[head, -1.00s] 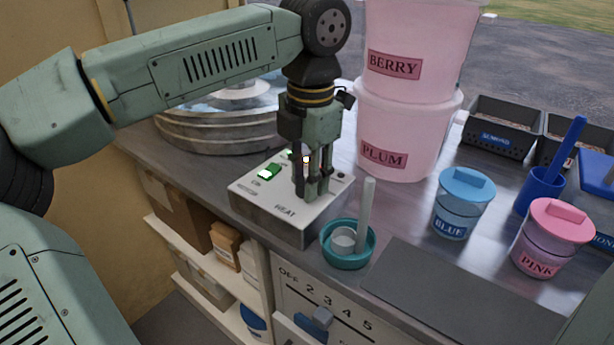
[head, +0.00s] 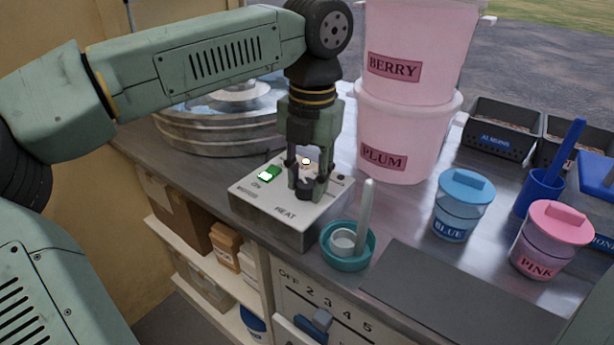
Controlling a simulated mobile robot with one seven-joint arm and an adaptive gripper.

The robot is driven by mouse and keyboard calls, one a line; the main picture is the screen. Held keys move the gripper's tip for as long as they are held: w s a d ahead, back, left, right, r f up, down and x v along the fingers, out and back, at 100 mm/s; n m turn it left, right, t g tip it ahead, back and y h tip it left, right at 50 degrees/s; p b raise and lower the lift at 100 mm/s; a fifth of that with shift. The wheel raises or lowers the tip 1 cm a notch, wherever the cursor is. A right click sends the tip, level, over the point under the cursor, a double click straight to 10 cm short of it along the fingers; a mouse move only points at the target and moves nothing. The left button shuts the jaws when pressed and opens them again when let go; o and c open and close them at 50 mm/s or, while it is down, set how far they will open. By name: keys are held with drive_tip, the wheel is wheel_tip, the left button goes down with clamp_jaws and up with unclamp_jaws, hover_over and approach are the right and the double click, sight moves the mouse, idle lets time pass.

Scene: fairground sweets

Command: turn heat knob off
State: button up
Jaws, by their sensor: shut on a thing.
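The control box (head: 262,211) is a pale unit on the counter with the word HEAT on its top. My gripper (head: 307,186) points straight down over the box's right part and is shut on the heat knob. The dark knob (head: 304,193) is mostly hidden between the fingertips, so its pointer setting cannot be read. A lit green switch (head: 268,173) is on the box's left part.
A teal bowl (head: 366,258) with a small cup and an upright handle is close to the box's right. Pink tubs (head: 405,140) stand behind. A round metal pan (head: 205,138) is behind left. A numbered dial plate with a blue handle (head: 320,319) is below the counter.

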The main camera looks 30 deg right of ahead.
sight(309, 184)
drive_tip(key=o, duration=1.2)
wheel_tip(309, 184, up, 8)
drive_tip(key=shift+s+d+f, duration=0.1)
drive_tip(key=shift+s+f, duration=0.05)
drive_tip(key=shift+f, duration=0.05)
